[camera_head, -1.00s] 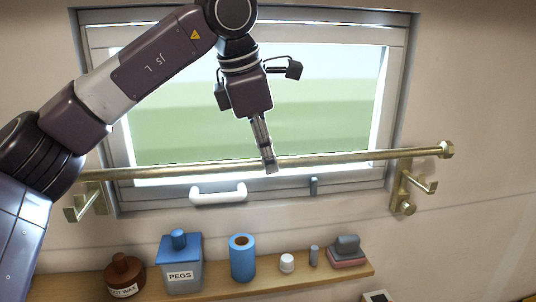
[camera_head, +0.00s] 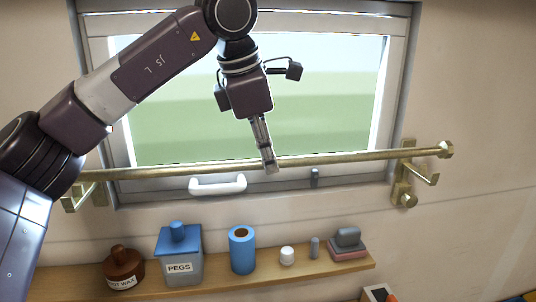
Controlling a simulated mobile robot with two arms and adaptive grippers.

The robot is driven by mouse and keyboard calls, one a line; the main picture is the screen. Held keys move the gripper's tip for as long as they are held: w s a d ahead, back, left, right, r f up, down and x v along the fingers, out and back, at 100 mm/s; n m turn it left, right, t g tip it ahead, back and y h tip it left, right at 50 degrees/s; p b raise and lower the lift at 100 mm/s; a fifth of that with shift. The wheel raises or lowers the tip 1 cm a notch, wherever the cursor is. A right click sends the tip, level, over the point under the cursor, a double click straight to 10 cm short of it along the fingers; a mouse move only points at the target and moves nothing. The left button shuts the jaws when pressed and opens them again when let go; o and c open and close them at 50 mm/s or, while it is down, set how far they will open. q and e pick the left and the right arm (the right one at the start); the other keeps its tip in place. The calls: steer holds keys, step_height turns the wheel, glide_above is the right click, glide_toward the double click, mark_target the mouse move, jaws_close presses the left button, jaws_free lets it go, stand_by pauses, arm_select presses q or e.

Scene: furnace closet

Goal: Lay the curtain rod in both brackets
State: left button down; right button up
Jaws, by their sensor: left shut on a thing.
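The brass curtain rod (camera_head: 340,158) runs almost level across the lower window, its right end slightly higher in the picture. My left gripper (camera_head: 268,165) is shut on it near the middle. The rod's right end has a faceted knob; its left end is hidden behind my left arm. The right brass bracket (camera_head: 408,180) is on the wall, its hook just below the rod in the picture. The left bracket (camera_head: 82,197) shows below the rod's left part, partly covered by my arm. I see no contact between rod and hooks; the depth gap is unclear. My right gripper is out of view.
A wooden shelf (camera_head: 216,281) below holds a brown jar (camera_head: 123,268), a blue PEGS container (camera_head: 180,255), a blue roll (camera_head: 242,250) and small items. The window has a white handle (camera_head: 218,185). The wall right of the right bracket is bare.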

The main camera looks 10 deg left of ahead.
arm_select(q)
steer(key=shift+f+b, duration=0.55)
steer(key=shift+f, duration=0.25)
steer(key=shift+f+b, duration=1.2)
steer(key=shift+f, duration=0.4)
steer(key=c, duration=1.8)
jaws_free()
steer(key=shift+o, duration=0.2)
steer(key=v, duration=1.2)
